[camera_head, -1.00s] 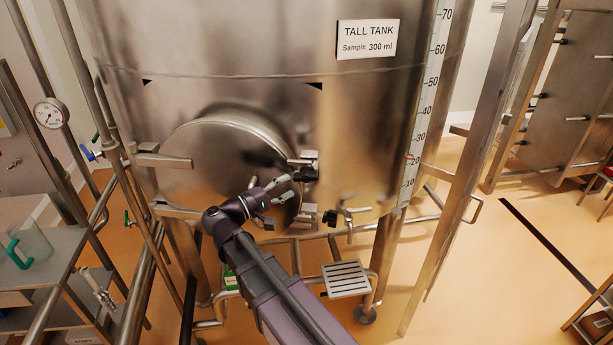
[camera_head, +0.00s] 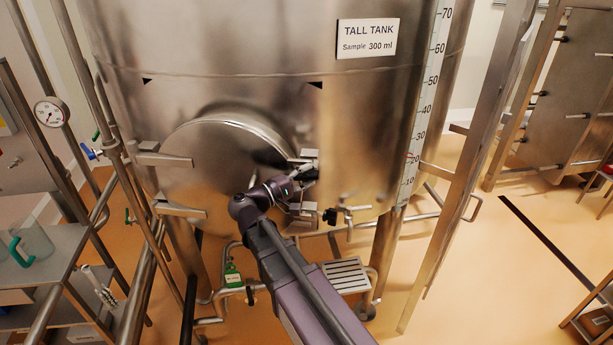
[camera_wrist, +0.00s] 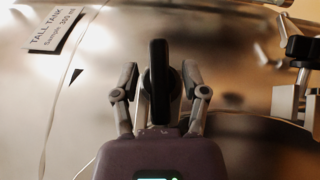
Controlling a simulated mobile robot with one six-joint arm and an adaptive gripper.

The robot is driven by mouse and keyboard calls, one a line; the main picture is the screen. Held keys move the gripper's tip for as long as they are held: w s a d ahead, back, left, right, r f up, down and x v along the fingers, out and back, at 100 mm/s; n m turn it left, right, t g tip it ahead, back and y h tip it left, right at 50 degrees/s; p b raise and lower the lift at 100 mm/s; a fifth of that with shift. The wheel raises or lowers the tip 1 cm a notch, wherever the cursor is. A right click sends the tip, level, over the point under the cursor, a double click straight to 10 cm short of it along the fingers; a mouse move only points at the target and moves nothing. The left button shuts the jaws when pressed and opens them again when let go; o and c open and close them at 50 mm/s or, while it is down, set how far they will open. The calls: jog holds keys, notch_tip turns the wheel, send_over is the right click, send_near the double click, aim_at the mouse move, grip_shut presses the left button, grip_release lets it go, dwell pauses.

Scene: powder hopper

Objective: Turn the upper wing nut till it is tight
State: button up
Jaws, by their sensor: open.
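The round manway door (camera_head: 222,165) is on the front of the tall tank, with clamp brackets at its right edge. The upper wing nut (camera_head: 311,173) sits at the upper right bracket, partly hidden by my gripper (camera_head: 296,174). In the wrist view the black wing of the upper wing nut (camera_wrist: 159,80) stands lengthwise between the two fingers of my gripper (camera_wrist: 159,72). The fingers are open, one on each side of the wing; contact cannot be made out. The lower wing nut (camera_head: 330,216) is dark, by the lower right bracket. It appears to show at the right of the wrist view (camera_wrist: 301,46).
A small valve (camera_head: 349,212) sticks out of the tank right of the lower bracket. A slotted step (camera_head: 345,276) and pipes lie below. A frame leg (camera_head: 457,190) stands at the right, and a shelf with a jug (camera_head: 33,240) at the left. Floor is open at the right.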

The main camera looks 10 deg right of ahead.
grip_shut()
jog(key=shift+r+p, duration=0.15)
jog(key=shift+p, duration=0.25)
jog(key=shift+m+g+y+p, duration=0.3)
jog(key=shift+m+y+p, duration=0.3)
jog(key=shift+y+p, duration=0.1)
jog(key=shift+p, duration=0.1)
grip_release()
